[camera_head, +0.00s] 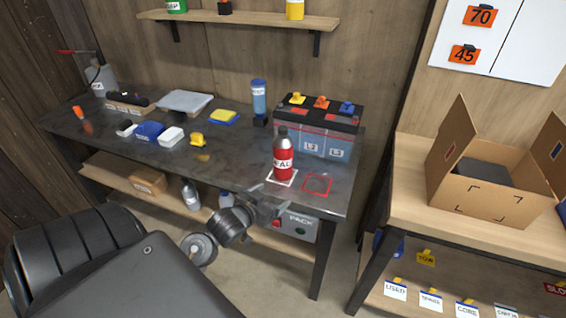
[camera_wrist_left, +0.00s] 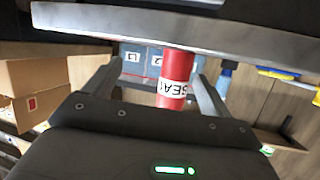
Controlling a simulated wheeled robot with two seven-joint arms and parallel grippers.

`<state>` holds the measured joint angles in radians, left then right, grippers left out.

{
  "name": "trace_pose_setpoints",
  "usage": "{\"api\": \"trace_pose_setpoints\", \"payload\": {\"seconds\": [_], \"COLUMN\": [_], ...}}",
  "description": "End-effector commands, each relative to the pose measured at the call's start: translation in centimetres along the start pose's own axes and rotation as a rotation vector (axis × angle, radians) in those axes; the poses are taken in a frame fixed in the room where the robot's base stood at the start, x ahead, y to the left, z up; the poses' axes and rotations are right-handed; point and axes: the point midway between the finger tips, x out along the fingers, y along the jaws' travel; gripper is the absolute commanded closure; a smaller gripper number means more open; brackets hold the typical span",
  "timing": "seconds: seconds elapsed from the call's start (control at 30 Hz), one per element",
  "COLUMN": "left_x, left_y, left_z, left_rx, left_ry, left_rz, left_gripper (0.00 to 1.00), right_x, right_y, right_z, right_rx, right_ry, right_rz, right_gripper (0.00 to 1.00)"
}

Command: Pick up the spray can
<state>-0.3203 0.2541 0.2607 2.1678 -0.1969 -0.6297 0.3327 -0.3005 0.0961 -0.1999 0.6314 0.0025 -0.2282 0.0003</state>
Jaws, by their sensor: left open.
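The spray can (camera_head: 283,158) is red with a dark top and a white label ending in "EAL". It stands upright on a white-outlined square near the front right of the dark workbench. My left gripper (camera_head: 268,208) is open at the bench's front edge, on the near side of the can and apart from it. In the left wrist view, the picture is upside down and the can (camera_wrist_left: 175,72) shows between the two spread fingers (camera_wrist_left: 158,82), beyond them. Its top is out of sight there. My right gripper is not in view.
A battery (camera_head: 318,128) with coloured caps stands just behind the can. A blue bottle (camera_head: 259,98) stands further back. An empty red-outlined square (camera_head: 317,184) lies right of the can. The workbench (camera_head: 232,160) is clear left of the can. An open cardboard box (camera_head: 488,195) sits on the right table.

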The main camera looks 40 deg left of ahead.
Motion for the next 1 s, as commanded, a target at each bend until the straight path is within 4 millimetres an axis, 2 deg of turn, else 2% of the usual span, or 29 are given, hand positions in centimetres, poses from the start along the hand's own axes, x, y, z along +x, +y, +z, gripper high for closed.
{"api": "trace_pose_setpoints", "payload": {"seconds": [0.03, 0.1, 0.3, 0.53, 0.8, 1.0], "left_x": [0.5, 1.0, 1.5, 1.9, 5.6, 6.9], "left_y": [-1.2, -2.4, -4.7, -5.2, -5.1, -5.1], "left_z": [-1.8, -3.8, -7.5, -8.4, -9.7, -10.0], "left_rx": [-0.008, -0.023, -0.053, -0.06, -0.061, -0.058], "left_ry": [0.068, 0.146, 0.303, 0.338, 0.337, 0.334], "left_rz": [-0.003, 0.003, 0.024, 0.032, 0.032, 0.032], "left_gripper": [0.17, 0.17, 0.17, 0.17, 0.17, 0.17], "right_x": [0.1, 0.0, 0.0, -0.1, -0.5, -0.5], "right_y": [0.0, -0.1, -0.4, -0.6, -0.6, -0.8], "right_z": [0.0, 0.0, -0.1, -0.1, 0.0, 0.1], "right_rx": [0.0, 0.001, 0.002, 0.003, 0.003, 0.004], "right_ry": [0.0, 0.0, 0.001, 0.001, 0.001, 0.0], "right_rz": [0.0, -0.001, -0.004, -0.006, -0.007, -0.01], "right_gripper": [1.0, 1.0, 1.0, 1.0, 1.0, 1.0]}}
